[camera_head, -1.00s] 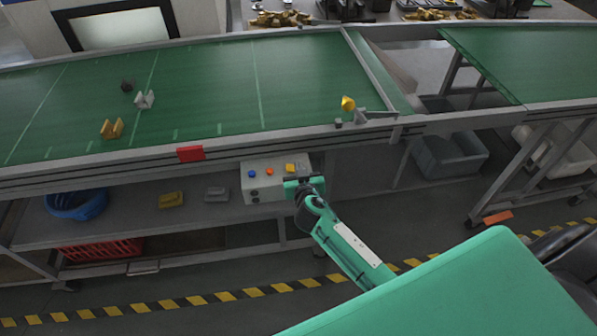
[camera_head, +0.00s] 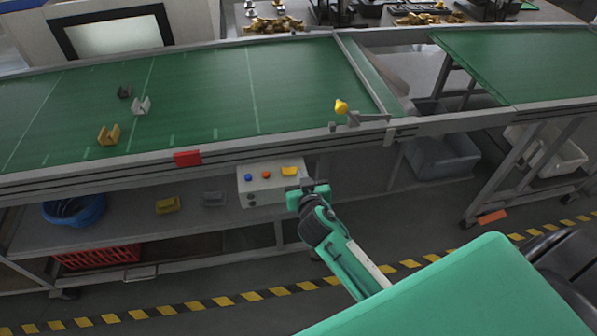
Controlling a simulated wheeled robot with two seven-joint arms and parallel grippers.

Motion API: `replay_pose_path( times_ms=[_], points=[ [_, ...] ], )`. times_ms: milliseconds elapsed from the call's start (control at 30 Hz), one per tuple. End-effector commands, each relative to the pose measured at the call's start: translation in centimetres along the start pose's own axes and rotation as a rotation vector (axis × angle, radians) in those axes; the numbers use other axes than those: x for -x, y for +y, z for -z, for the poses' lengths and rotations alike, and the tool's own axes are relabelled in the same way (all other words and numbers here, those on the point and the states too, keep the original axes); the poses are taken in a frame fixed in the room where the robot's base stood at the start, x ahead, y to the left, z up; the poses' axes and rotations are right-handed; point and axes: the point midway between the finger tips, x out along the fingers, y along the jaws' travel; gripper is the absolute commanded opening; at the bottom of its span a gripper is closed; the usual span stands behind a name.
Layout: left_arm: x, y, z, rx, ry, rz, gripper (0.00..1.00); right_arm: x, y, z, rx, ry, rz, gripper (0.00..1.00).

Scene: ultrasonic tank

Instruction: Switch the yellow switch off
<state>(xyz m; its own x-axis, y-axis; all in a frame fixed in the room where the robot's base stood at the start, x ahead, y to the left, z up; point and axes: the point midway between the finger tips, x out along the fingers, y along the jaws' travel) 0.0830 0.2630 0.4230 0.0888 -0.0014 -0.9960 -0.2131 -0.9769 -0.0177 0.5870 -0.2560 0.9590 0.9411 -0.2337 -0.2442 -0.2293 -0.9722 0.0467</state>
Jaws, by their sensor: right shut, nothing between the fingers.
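The yellow switch (camera_head: 289,171) is on the upper right of a light grey control box (camera_head: 262,184) under the conveyor's front edge. The switch looks like a wide, low yellow block; its exact tilt is too small to read. My right gripper (camera_head: 303,186) is shut and empty at the box's right side, just below and right of the switch in the picture. Whether it touches the box cannot be told. It hides the box's lower right corner. My left gripper is not in view.
A red block (camera_head: 187,158) is on the rail. A lower shelf (camera_head: 130,225) lies below, and open floor is in front.

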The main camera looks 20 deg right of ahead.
Motion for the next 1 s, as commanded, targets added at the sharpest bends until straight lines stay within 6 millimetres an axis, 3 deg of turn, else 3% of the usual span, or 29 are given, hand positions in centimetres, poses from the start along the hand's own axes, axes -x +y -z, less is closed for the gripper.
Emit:
replay_pose_path(
  times_ms=[100,300,833,933,1000],
  points=[
    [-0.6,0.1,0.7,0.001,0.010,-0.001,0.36,1.5,0.1,-0.2,-0.001,-0.001,0.000,0.00],
    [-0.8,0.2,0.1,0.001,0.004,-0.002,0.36,2.7,0.1,0.0,-0.001,0.000,-0.001,0.00],
    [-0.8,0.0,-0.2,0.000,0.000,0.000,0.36,2.8,0.1,0.0,0.000,0.000,0.000,0.00],
    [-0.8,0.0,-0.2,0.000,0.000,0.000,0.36,2.6,0.0,-1.0,0.010,-0.019,0.004,0.00],
    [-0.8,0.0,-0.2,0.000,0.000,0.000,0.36,2.2,-0.2,-3.2,0.030,-0.056,0.016,0.00]
  ],
)
